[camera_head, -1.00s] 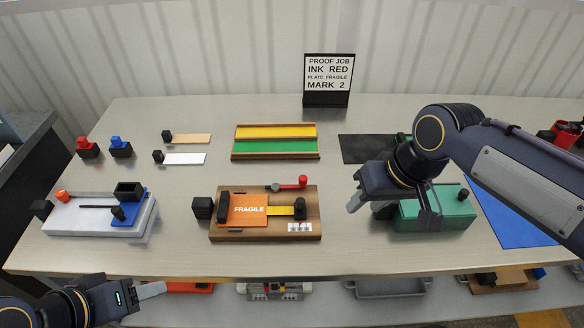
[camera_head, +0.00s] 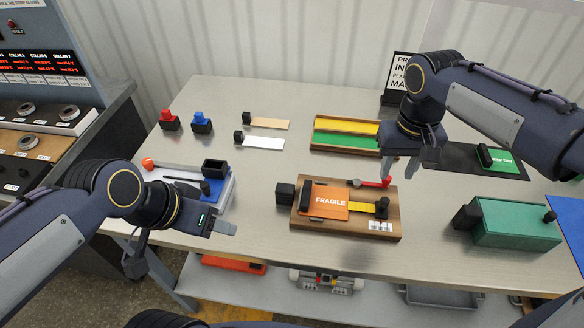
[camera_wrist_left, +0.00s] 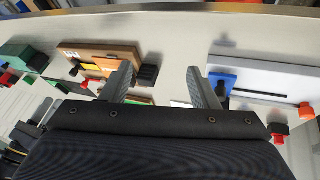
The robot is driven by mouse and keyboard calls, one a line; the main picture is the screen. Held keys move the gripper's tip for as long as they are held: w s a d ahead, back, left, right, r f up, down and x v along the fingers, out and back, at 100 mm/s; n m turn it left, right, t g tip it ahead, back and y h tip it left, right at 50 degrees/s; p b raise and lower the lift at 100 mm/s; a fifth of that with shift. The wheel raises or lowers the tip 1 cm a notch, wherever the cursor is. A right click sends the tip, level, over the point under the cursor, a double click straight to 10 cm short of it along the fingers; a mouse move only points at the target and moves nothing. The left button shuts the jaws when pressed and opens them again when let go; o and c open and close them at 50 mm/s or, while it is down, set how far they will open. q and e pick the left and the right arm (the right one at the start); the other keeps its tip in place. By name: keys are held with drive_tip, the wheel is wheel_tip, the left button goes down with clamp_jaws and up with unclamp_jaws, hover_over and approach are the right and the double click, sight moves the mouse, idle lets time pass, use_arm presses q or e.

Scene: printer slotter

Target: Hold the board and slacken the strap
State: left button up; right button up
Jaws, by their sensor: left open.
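The wooden board (camera_head: 345,231) lies flat on the table with an orange FRAGILE plate (camera_head: 327,202) on it. A yellow strap (camera_head: 364,207) runs from the plate to a black post at the board's right. A black block (camera_head: 285,194) sits at the board's left end. A red-ended lever (camera_head: 376,183) lies at its back edge. My right gripper (camera_head: 400,172) is just above and behind that lever, fingers apart; contact is unclear. My left gripper (camera_head: 230,228) is open and empty, left of the board. The left wrist view also shows the wooden board (camera_wrist_left: 125,52) beyond its open fingers.
A white fixture with a blue slide (camera_head: 222,190) stands close behind my left gripper. A yellow and green tray (camera_head: 345,134) is behind the board. A green box (camera_head: 515,222) stands to the right. The table between the board and green box is clear.

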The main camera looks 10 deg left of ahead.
use_arm(q)
drive_tip(key=w+d+m+g+y, duration=0.1)
drive_tip(key=w+d+m+g, duration=0.2)
drive_tip(key=w+m, duration=0.6)
drive_tip(key=m+g+y, duration=0.1)
drive_tip(key=m+y, duration=0.1)
drive_tip(key=m, duration=0.4)
hover_over(286, 188)
drive_tip(key=f, duration=0.3)
drive_tip(key=shift+s+a+f, duration=0.3)
drive_tip(key=shift+a+f, duration=0.05)
drive_tip(key=shift+f, duration=0.05)
drive_tip(key=shift+w+d+f+m+y, duration=0.3)
drive_tip(key=shift+d+f, duration=0.05)
drive_tip(key=shift+f, duration=0.1)
wheel_tip(286, 188, down, 8)
drive_tip(key=shift+r, duration=0.25)
